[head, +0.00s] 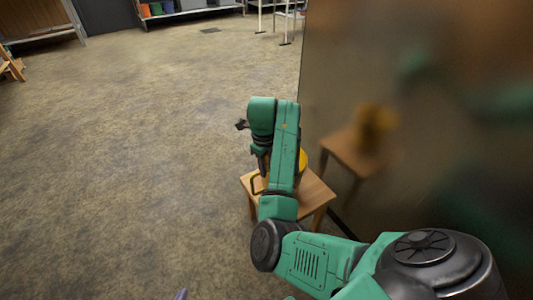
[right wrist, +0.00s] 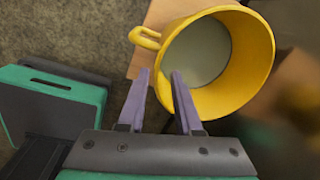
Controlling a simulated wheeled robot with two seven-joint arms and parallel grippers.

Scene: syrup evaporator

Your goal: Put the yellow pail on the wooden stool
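The yellow pail (right wrist: 255,50) stands on the wooden stool (right wrist: 150,62) and looks upright. In the head view the pail (head: 303,160) shows as a yellow sliver behind my right arm, on the stool (head: 316,190). My right gripper (right wrist: 160,72) is open at the pail. One finger is outside the near rim, and the other overlaps the pail's opening; contact cannot be told. A purple fingertip of my left gripper (head: 181,294) shows at the bottom edge of the head view.
A shiny wall panel (head: 400,60) rises just right of the stool and mirrors the stool and pail. The floor (head: 130,170) on the left is wide and clear. Shelves with coloured bins (head: 165,8) stand far back.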

